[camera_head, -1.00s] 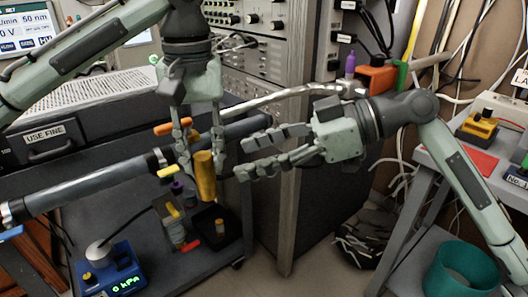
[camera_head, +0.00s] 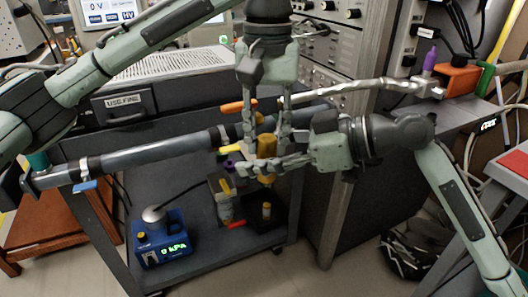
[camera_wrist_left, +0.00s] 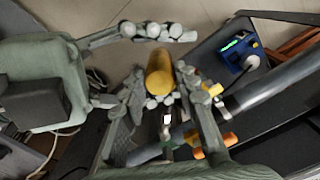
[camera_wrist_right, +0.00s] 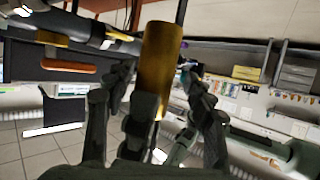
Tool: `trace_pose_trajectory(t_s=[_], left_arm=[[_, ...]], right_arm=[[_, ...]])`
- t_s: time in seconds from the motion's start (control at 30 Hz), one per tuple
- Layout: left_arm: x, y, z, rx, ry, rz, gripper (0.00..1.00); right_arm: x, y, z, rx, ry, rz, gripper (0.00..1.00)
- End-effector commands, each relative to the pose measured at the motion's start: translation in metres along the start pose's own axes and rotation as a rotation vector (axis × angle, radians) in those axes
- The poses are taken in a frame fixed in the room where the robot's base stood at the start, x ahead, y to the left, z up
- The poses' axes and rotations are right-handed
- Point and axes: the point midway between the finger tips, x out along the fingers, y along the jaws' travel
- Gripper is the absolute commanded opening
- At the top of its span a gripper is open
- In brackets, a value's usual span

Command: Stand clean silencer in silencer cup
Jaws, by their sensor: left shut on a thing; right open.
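A brass-coloured cylinder (camera_head: 267,146), which I take to be the silencer, hangs upright in my left gripper (camera_head: 268,138), above the lower shelf. It also shows between the left fingers in the left wrist view (camera_wrist_left: 160,73). My right gripper (camera_head: 250,166) comes in from the right at the cylinder's lower part. In the right wrist view the cylinder (camera_wrist_right: 157,70) stands between the open right fingers; I cannot tell whether they touch it. No cup is clearly identifiable; a small brass piece (camera_head: 266,210) stands in a black tray (camera_head: 280,221) on the shelf below.
A long dark tube (camera_head: 140,165) with orange and yellow handles runs just behind and left of the grippers. A clear container (camera_head: 225,208) stands beside the tray. A blue gauge box (camera_head: 162,240) sits at the shelf's left. An instrument rack (camera_head: 335,60) rises behind right.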

Motion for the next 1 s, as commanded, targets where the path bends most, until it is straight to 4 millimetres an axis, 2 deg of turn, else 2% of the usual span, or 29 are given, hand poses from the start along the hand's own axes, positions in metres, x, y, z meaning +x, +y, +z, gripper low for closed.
trace_pose_trajectory(t_s=[0.03,0.4,0.47,0.5,0.67,1.0], left_arm=[[-0.0003,0.0001,0.0,0.0,0.0,0.0,0.0],[-0.0004,0.0,-0.0011,-0.003,0.003,0.001,0.0],[-0.0004,-0.0001,-0.0015,-0.004,0.004,0.001,0.0],[-0.0005,-0.0001,-0.0017,-0.005,0.005,0.002,0.0],[-0.0005,-0.0002,-0.0017,-0.005,0.005,0.002,0.0],[-0.0004,0.0,-0.0005,-0.001,0.002,0.001,0.0]], right_arm=[[-0.0002,0.0001,-0.0001,0.0,0.0,0.0,0.51],[-0.0001,-0.0017,-0.0003,-0.001,0.0,-0.004,0.05],[0.0001,-0.0024,-0.0004,-0.001,0.0,-0.006,0.0],[0.0002,-0.0028,-0.0005,-0.001,0.0,-0.007,0.33],[0.0002,-0.0029,-0.0005,-0.001,0.001,-0.007,0.53],[-0.0017,-0.0005,0.0,0.0,0.0,-0.001,0.54]])
